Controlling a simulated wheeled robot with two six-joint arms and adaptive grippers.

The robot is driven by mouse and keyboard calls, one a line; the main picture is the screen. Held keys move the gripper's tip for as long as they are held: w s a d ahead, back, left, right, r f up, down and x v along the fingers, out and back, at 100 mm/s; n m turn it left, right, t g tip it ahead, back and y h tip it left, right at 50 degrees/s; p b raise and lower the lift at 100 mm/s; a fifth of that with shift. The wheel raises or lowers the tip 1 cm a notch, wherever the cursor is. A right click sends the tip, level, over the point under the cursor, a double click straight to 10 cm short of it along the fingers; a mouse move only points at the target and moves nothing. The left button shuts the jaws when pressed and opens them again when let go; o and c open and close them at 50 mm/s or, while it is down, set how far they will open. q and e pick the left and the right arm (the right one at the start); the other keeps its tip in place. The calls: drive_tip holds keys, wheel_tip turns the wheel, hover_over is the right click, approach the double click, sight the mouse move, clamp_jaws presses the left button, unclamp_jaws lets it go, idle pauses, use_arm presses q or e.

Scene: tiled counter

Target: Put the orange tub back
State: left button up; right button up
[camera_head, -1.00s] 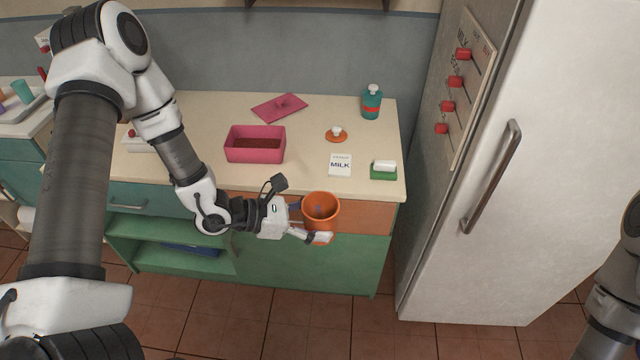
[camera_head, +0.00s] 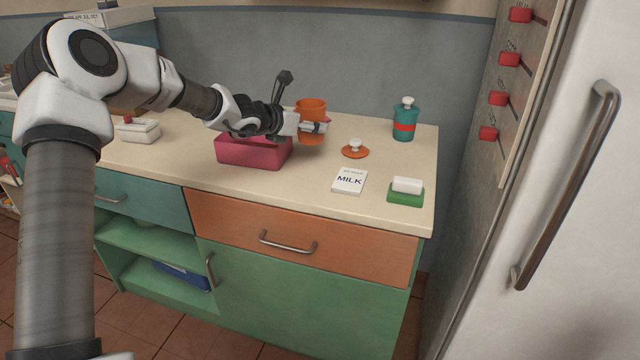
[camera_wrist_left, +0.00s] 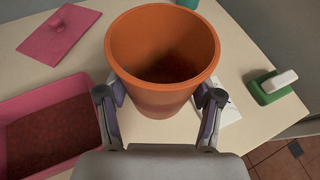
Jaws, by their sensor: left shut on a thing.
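The orange tub (camera_head: 311,106) is open-topped and upright, and shows large in the left wrist view (camera_wrist_left: 162,62), with dark reddish-brown contents low inside. My left gripper (camera_head: 318,127) is shut on it, with one finger on each side in the left wrist view (camera_wrist_left: 160,104). The tub is over the counter, just right of the pink box; I cannot tell whether its base touches the counter. An orange lid with a white knob (camera_head: 355,149) lies on the counter to the right of the tub. My right gripper is not in view.
The open pink box (camera_head: 252,158) stands left of the tub, and its pink lid (camera_wrist_left: 60,32) lies behind it. A milk card (camera_head: 349,181), a green block with a white top (camera_head: 406,192) and a teal bottle (camera_head: 404,123) stand to the right. The fridge (camera_head: 560,220) borders the right side.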

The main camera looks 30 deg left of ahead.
use_arm(q)
drive_tip(key=f, duration=0.2)
drive_tip(key=f+b, duration=0.1)
drive_tip(key=f, duration=0.2)
drive_tip(key=f+b, duration=0.1)
drive_tip(key=f, duration=0.2)
drive_tip(key=shift+a+f, duration=0.25)
drive_tip(key=shift+f, duration=0.5)
drive_tip(key=shift+s, duration=0.1)
drive_tip(key=shift+f, duration=0.1)
drive_tip(key=o, duration=1.2)
